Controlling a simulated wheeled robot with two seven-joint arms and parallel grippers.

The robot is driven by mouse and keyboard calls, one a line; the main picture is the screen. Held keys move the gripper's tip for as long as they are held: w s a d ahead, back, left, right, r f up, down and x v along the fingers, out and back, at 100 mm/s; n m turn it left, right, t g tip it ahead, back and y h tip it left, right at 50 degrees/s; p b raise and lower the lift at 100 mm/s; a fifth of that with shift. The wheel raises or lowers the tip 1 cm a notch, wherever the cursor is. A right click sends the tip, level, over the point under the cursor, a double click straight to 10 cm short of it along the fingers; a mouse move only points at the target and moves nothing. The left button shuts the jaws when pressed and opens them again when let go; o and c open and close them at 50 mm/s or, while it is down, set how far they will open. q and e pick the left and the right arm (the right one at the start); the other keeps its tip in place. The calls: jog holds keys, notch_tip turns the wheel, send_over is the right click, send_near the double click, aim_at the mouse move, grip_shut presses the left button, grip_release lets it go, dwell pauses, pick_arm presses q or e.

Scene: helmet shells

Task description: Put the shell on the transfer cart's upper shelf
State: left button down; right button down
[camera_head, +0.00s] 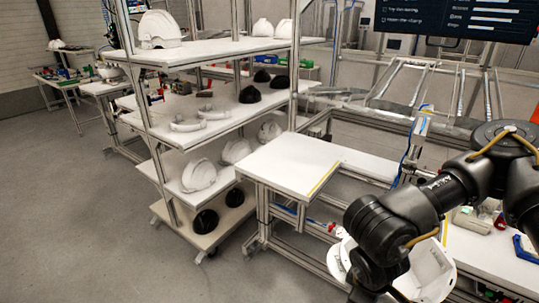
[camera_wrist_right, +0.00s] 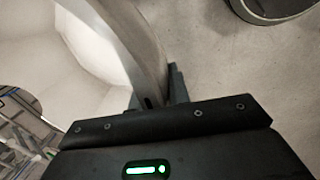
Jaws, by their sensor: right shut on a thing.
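A white shell (camera_head: 432,272) is at the lower right of the head view, partly hidden behind my right arm. My right gripper (camera_wrist_right: 160,88) is shut on the shell's edge in the wrist view, where the pale inner side of the shell (camera_wrist_right: 95,35) fills the upper left. The fingertips are hidden in the head view. A wheeled multi-shelf cart (camera_head: 200,54) stands left of centre. Its upper shelf carries a white shell at the left and two more at the back right, with bare board between. My left gripper is not in view.
A white-topped table (camera_head: 290,160) with a yellow strip stands between the cart and my right arm. The cart's lower shelves hold white and black shells (camera_head: 198,175). Metal framing (camera_head: 400,85) and a screen are behind. The floor at left is clear.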

jog(key=w+r, duration=0.1)
jog(key=w+d+r+b, duration=0.1)
jog(key=w+r, duration=0.1)
jog(key=shift+w+r+n, duration=0.25)
jog(key=shift+r+n, duration=0.05)
jog(key=shift+r, duration=0.15)
jog(key=shift+a, duration=0.1)
